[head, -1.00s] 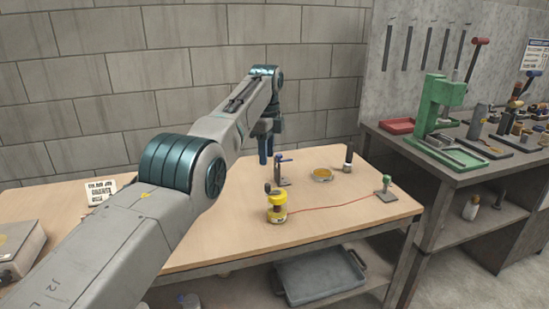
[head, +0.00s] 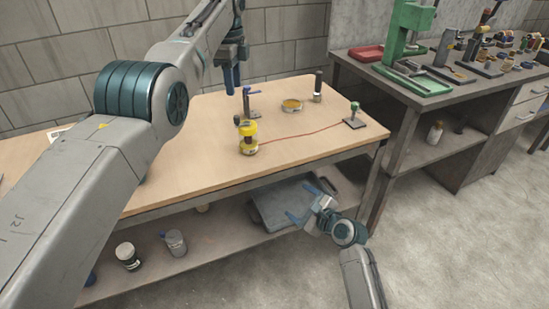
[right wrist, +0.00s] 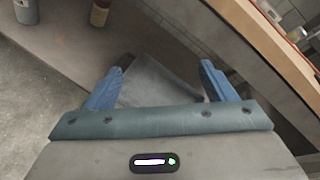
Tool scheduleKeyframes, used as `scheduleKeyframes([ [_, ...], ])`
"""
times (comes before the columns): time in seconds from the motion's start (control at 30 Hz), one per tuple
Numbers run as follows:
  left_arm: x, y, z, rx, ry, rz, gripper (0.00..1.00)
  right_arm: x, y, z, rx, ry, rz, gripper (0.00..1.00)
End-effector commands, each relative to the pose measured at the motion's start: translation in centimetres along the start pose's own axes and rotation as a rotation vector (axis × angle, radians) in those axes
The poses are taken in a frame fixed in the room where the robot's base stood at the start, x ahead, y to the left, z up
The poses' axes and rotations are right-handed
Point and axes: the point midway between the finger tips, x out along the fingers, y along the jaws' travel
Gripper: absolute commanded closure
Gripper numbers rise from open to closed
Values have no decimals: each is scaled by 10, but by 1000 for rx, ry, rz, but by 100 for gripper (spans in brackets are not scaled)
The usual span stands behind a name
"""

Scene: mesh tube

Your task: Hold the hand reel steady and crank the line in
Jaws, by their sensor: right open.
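The yellow hand reel (head: 249,140) stands on the wooden workbench (head: 200,165) in the head view, with a dark knob at its top left. A red line (head: 305,136) runs from it across the bench to a small grey block with a green-topped post (head: 353,115). My left gripper (head: 231,80) points down above the bench, behind and left of the reel and apart from it; whether its blue fingers are parted is unclear. My right gripper (head: 303,205) is in front of the bench, below the top's front edge, open and empty. Its parted fingers show in the right wrist view (right wrist: 160,85).
A small stand with a blue lever (head: 248,103), a yellow dish (head: 292,105) and a dark-topped cylinder (head: 317,87) stand behind the reel. The lower shelf holds a grey tray (head: 275,210) and jars (head: 128,256). A side bench with a green press (head: 408,38) is at right.

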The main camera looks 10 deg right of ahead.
Motion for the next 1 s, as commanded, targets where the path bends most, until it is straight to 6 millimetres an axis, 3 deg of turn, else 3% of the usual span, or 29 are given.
scheduleKeyframes([
  [0.03,0,0,0,0,0,0,64,8,-21,22,105,-55,-33,23],
  [0.17,0,0,0,0,0,0,64,18,-61,67,372,-184,-79,23],
  [0.2,0,0,0,0,0,0,64,24,-63,84,440,-221,-73,23],
  [0.33,0,0,0,0,0,0,64,36,-70,122,591,-299,-48,23],
  [0.43,0,0,0,0,0,0,64,43,-66,136,621,-318,-25,23],
  [0.67,0,0,0,0,0,0,64,62,-66,147,633,-325,-14,23],
  [1.0,0,0,0,0,0,0,64,120,-73,164,630,-323,-15,23],
])
